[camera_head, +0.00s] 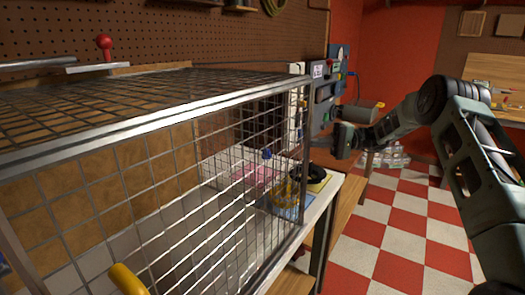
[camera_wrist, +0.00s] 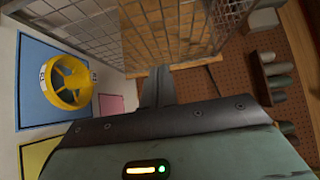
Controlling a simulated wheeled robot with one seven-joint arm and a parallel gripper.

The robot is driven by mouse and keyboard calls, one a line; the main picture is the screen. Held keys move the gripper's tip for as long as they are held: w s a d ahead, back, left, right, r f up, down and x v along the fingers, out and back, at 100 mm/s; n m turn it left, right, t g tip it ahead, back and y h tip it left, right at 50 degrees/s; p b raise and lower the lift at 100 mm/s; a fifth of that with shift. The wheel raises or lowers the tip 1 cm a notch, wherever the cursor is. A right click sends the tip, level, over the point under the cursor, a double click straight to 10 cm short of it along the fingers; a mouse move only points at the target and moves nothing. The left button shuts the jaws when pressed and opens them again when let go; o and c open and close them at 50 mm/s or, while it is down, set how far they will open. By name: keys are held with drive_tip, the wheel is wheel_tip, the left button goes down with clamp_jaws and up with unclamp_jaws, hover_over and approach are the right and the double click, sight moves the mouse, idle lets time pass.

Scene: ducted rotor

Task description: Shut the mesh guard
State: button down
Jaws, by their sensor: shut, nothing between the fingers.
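The mesh guard (camera_head: 215,190) is a wire-grid panel in a grey metal frame, in the foreground of the head view. A yellow handle (camera_head: 128,280) shows at its lower left. I cannot tell from these views how far open it stands. Through the mesh I see the yellow ducted rotor (camera_head: 287,192); the wrist view shows it unobstructed on a blue mat (camera_wrist: 68,82). My gripper (camera_head: 343,140) is shut and empty, beyond the right end of the cage, apart from the handle. In the wrist view its fingers (camera_wrist: 157,88) point toward mesh.
The cage's mesh top (camera_head: 130,100) reaches left. A red-knobbed lever (camera_head: 105,45) stands behind it. Wall boxes (camera_head: 320,95) are near my gripper. A pegboard with grey cylinders (camera_wrist: 275,80) is at right in the wrist view. The checkered floor (camera_head: 400,215) is clear.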

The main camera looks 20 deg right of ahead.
drive_tip(key=a+p, duration=0.5)
drive_tip(key=a, duration=0.8)
drive_tip(key=shift+s+a, duration=0.15)
drive_tip(key=shift+s, duration=0.25)
